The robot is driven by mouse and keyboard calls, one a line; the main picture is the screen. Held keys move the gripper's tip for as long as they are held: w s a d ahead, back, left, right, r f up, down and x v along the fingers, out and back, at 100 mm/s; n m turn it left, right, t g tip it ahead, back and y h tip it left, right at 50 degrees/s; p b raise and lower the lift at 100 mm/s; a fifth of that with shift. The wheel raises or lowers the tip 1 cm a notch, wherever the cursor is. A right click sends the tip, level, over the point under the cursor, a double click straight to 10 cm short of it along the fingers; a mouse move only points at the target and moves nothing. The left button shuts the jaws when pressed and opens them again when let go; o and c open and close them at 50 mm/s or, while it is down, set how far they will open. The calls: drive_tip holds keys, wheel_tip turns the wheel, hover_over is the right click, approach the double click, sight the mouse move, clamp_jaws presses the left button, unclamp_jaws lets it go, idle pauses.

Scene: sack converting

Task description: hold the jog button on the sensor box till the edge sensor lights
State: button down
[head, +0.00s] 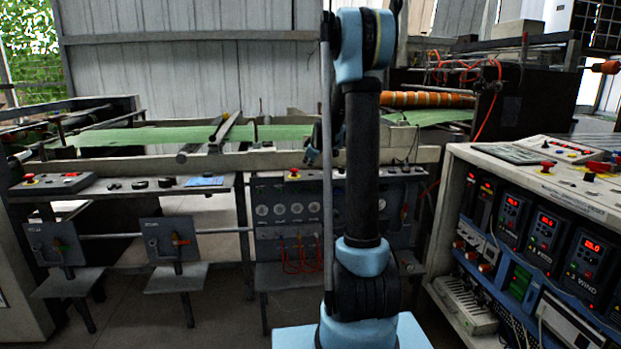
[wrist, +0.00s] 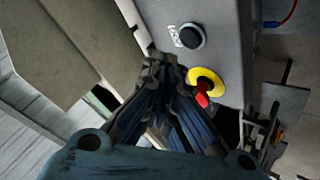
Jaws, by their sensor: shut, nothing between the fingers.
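In the wrist view a grey box face (wrist: 222,50) carries a round black button (wrist: 190,36) with a small white label beside it, too small to read surely. My gripper (wrist: 163,65) is shut and empty. Its tips appear just below and left of the black button, and apart from it as far as I can tell. No lit sensor lamp shows on this face. In the head view my arm hides most of the gripper, and I cannot tell the edge sensor apart.
In the head view a gauge panel (head: 290,212) with red cables stands left of my arm. A control cabinet (head: 575,195) with red displays stands close on the right. Two small lever boxes (head: 172,239) on stands are at left. Some floor between them is clear.

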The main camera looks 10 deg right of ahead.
drive_tip(key=shift+r, duration=1.75)
drive_tip(key=shift+s, duration=0.25)
drive_tip(key=m+g, duration=0.2)
approach(309, 175)
drive_tip(key=s+a+r, duration=0.2)
drive_tip(key=s+r, duration=0.1)
drive_tip(key=s, duration=0.4)
drive_tip(key=s+f+m+g, duration=0.1)
drive_tip(key=s+f+m, duration=0.15)
drive_tip(key=s, duration=1.15)
drive_tip(key=s+f+m+g, duration=0.1)
drive_tip(key=s+f, duration=0.3)
drive_tip(key=s, duration=0.5)
drive_tip(key=s+d+f+m+g+h, duration=0.1)
drive_tip(key=s+f+m, duration=0.2)
drive_tip(key=s, duration=0.7)
drive_tip(key=s+f+m+g+h, duration=0.1)
drive_tip(key=s+f+m, duration=0.1)
drive_tip(key=s+f, duration=0.4)
drive_tip(key=s, duration=0.4)
drive_tip(key=shift+d+m+g, duration=0.2)
drive_tip(key=shift+m+g, duration=0.15)
drive_tip(key=shift+g, duration=0.05)
